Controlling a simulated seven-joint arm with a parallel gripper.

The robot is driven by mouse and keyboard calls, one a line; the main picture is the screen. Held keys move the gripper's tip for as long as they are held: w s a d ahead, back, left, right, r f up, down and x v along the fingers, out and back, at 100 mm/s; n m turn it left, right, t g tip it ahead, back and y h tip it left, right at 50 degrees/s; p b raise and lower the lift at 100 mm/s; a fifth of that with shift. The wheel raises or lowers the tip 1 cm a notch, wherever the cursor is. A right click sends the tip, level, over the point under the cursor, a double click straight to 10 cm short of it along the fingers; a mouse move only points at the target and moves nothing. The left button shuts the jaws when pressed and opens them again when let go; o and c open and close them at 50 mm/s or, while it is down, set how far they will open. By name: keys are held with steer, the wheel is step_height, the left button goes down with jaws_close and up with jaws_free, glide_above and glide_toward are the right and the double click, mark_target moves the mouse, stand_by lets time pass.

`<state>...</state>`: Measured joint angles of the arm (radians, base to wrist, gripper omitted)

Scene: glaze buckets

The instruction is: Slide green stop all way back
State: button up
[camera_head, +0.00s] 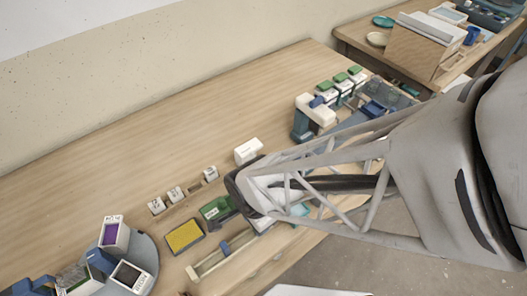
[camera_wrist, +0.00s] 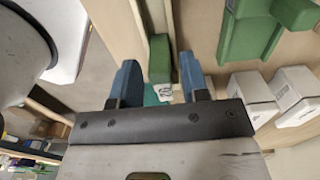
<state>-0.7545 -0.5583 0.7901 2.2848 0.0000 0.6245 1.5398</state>
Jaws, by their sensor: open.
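A narrow green block, which looks like the green stop (camera_wrist: 159,58), stands by a pale wooden rail (camera_wrist: 118,28) in the wrist view. My gripper (camera_wrist: 158,66) is open, with one blue finger on each side of the block. Gaps show between the block and both fingers, so it is not clasped. In the head view my wrist covers the fingers and this block. The near part of a wooden rail (camera_head: 207,264) shows there, with a blue stop (camera_head: 225,247) on it.
A larger green piece (camera_head: 215,208) and a yellow pad (camera_head: 184,237) lie beside the rail. Several small white blocks (camera_head: 174,193) stand behind them. A white box (camera_head: 248,150) stands behind my wrist. A blue-and-white device (camera_head: 303,120) is further right. The table's back left is clear.

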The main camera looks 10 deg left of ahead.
steer(key=c, duration=0.8)
steer(key=shift+o, duration=0.2)
steer(key=shift+s+a, duration=1.65)
steer(key=shift+a, duration=0.05)
steer(key=o, duration=0.8)
